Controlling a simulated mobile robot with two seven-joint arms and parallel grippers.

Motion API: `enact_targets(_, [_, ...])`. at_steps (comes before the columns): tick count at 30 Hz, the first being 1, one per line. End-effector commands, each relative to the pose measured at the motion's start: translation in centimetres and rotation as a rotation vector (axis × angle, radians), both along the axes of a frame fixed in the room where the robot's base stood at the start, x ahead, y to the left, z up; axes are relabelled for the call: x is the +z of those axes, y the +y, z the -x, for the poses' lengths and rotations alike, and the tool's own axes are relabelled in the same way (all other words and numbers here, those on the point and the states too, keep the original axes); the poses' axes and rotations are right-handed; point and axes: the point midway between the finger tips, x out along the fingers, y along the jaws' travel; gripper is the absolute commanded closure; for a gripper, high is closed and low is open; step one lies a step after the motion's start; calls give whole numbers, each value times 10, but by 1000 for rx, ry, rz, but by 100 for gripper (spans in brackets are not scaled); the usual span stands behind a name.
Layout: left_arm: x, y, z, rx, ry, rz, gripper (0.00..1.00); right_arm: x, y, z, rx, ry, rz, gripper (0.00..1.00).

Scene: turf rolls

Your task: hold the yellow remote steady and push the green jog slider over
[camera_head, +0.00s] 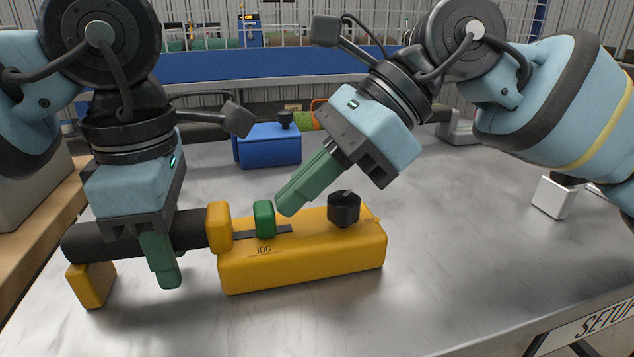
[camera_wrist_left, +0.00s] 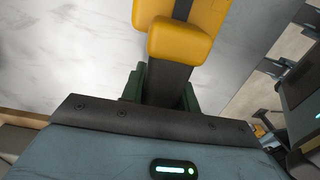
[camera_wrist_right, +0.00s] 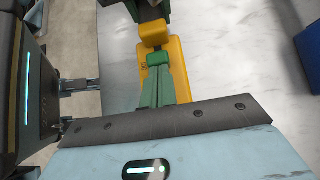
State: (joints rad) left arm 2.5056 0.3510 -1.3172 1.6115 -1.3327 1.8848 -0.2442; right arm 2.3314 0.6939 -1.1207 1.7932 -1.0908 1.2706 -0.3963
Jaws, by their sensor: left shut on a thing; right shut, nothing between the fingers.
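The yellow remote (camera_head: 330,262) lies on the metal table, with a black grip (camera_head: 190,230) at its left end. My left gripper (camera_head: 167,277) is shut around that black grip; its green fingers straddle the grip (camera_wrist_left: 165,85) in the left wrist view. The green jog slider (camera_head: 264,219) stands upright about midway along the dark slot above the "JOG" label. My right gripper (camera_head: 287,203) is shut and empty, its tips just right of the slider. In the right wrist view the slider (camera_wrist_right: 158,59) is right at its fingertips; I cannot tell whether they touch.
A black knob (camera_head: 343,208) rises from the remote's right part, close to my right gripper. A blue box (camera_head: 268,146) with a black knob stands behind. A white block (camera_head: 553,197) is at the far right.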

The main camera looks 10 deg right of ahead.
Motion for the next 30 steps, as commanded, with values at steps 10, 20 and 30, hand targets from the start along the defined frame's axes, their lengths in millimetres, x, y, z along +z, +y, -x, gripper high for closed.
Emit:
enact_targets(10, [-6,-1,1,-5,10,-7,100,-1,15,1,4,2,-2,100])
enact_targets(20, [-6,-2,1,-5,9,-7,100,-2,16,1,6,3,-2,100])
enact_targets(30, [-6,-2,1,-6,9,-6,100,-2,16,2,7,4,-1,100])
